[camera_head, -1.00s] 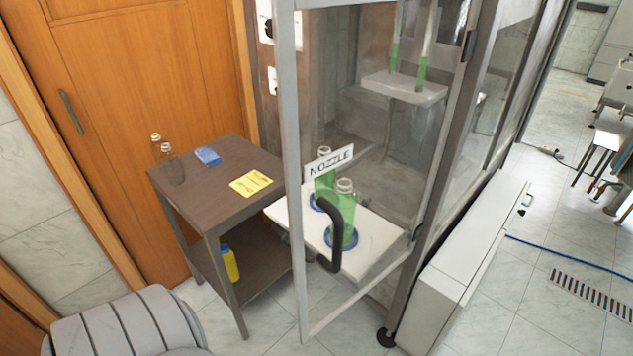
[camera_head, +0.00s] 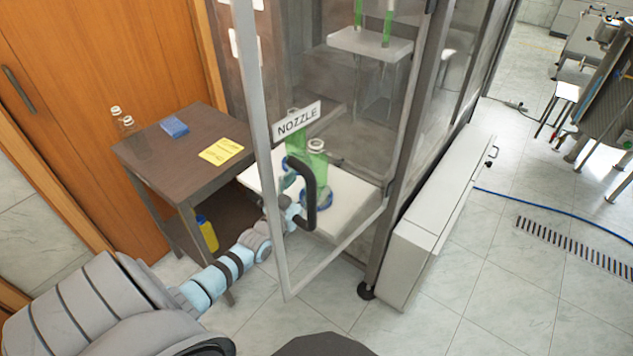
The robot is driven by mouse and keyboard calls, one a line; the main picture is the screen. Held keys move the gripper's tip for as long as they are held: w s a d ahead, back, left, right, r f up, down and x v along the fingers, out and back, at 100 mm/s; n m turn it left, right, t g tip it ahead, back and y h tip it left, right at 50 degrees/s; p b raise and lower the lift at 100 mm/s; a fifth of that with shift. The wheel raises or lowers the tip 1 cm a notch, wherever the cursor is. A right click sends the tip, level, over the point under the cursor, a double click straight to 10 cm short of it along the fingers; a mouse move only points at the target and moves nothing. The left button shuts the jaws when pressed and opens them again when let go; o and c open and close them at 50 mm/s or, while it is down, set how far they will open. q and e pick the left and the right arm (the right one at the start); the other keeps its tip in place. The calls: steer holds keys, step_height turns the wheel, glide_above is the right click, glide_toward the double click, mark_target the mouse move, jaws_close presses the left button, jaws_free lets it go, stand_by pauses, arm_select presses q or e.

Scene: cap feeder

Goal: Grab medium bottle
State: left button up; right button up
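Two green-filled bottles stand on the white shelf (camera_head: 345,205) behind the glass door, the front one (camera_head: 318,160) partly covered by the black door handle (camera_head: 308,190). The rear one is mostly hidden by the NOZZLE sign. Two clear, empty-looking bottles (camera_head: 127,127) stand upright at the left back of the brown table (camera_head: 165,150). I cannot tell which bottle is the medium one. My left gripper (camera_head: 291,186) is at the door handle, overlapping it from the left. Its fingers are too small and covered to show whether they hold it. My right gripper is out of view.
The door's grey frame (camera_head: 263,150) stands in front of the shelf. A blue item (camera_head: 174,127) and a yellow note (camera_head: 221,151) lie on the table, and a yellow bottle (camera_head: 206,233) is below. A low white cabinet (camera_head: 430,230) is at right.

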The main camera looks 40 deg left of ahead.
arm_select(q)
steer(key=w+b, duration=0.3)
steer(key=w, duration=0.1)
steer(key=shift+w+a, duration=0.1)
steer(key=shift+a, duration=0.15)
steer(key=shift+w, duration=0.1)
steer(key=shift+r, duration=0.15)
steer(key=c, duration=1.8)
